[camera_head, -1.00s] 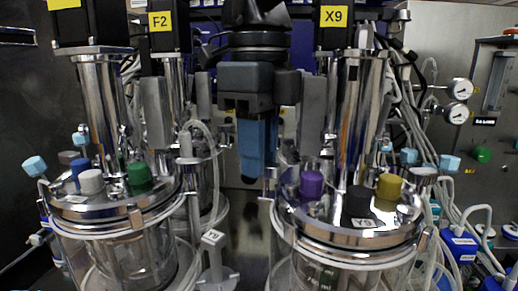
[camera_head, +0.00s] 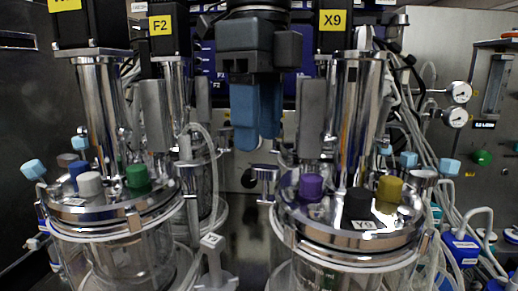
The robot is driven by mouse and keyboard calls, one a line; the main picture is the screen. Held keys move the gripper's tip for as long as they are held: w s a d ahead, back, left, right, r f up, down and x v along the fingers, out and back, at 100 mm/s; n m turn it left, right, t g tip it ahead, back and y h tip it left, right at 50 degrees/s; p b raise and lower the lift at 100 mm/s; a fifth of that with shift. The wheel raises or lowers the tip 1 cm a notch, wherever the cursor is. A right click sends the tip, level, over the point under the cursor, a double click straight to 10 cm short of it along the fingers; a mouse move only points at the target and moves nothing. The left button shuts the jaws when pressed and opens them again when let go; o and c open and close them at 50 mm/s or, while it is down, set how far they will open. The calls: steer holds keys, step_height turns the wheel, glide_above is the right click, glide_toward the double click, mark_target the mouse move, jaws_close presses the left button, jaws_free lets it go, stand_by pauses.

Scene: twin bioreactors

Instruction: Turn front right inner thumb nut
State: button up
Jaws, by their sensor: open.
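The front right vessel has a shiny metal lid (camera_head: 345,232) with purple, black and gold caps. At its left edge, facing the gap between the front vessels, stands a silver thumb nut (camera_head: 264,172). My gripper (camera_head: 257,142) hangs above the gap with its blue fingers pointing down.
The front left vessel (camera_head: 118,210) has green, white and blue caps and a silver clamp nut (camera_head: 190,178) facing the gap. Tall metal columns stand on both sides of my gripper. Tubes and gauges (camera_head: 459,92) are at the right. A small white-topped post (camera_head: 212,242) stands in the gap.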

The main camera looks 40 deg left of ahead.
mark_target(259, 166)
steer(key=shift+r, duration=1.9)
steer(key=shift+s, duration=0.1)
